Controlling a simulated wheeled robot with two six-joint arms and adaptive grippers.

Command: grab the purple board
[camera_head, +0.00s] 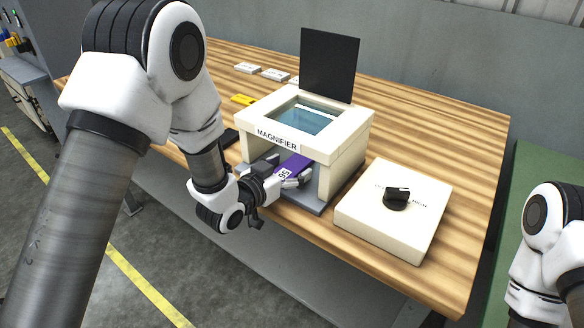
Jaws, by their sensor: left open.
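The purple board (295,163) with a white label lies in the open front of the white magnifier box (347,151), under its glass top. My left gripper (287,178) is at the front opening of the box, open, with its fingers around the near end of the board. I cannot tell whether the fingers touch the board. The far end of the board is hidden inside the box. Of my right arm only part shows at the lower right edge, and its gripper is out of view.
A white box with a black knob (396,198) stands right of the magnifier. A dark panel (329,64) rises behind it. A yellow piece (242,100) and small white blocks (275,74) lie behind on the wooden table (440,122). The table's back right is clear.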

